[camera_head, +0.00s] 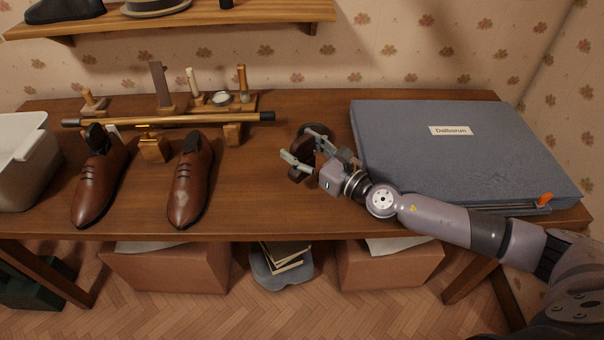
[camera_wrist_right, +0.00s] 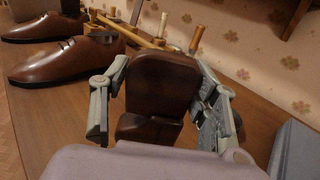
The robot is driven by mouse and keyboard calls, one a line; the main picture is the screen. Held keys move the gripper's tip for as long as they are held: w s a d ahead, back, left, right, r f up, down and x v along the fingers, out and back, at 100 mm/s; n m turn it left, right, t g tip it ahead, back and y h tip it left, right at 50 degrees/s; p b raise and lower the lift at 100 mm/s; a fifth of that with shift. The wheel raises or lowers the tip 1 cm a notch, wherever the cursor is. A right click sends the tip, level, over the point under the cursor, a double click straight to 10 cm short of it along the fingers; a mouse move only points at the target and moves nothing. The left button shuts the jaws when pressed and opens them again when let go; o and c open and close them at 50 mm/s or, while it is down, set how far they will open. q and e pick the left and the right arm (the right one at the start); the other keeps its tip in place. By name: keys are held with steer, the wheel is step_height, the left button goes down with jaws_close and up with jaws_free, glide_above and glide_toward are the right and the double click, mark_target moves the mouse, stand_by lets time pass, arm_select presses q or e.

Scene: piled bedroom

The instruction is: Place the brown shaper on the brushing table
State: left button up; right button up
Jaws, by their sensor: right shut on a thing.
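The brown shaper (camera_wrist_right: 160,85) is a dark brown, rounded block with a lower, notched piece in the right wrist view. My right gripper (camera_wrist_right: 158,105) is shut on it, one finger on each side. In the head view the right gripper (camera_head: 318,158) is over the middle of the wooden table (camera_head: 250,185), left of the blue-grey case, and the shaper (camera_head: 302,147) is partly hidden by the fingers. I cannot tell whether the shaper touches the tabletop. My left gripper is not in view.
Two brown shoes (camera_head: 97,185) (camera_head: 190,185) stand left of my gripper. Behind them is a wooden rod (camera_head: 180,119) on small stands, with brushes behind. A white bin (camera_head: 25,160) is far left. A blue-grey case (camera_head: 440,150) fills the right. Tabletop between shoes and gripper is clear.

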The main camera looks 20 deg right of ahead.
step_height(320, 180, down, 5)
steer(key=b, duration=0.2)
steer(key=shift+f+b, duration=0.1)
steer(key=shift+b, duration=0.2)
steer(key=shift+f, duration=0.15)
steer(key=o, duration=1.4)
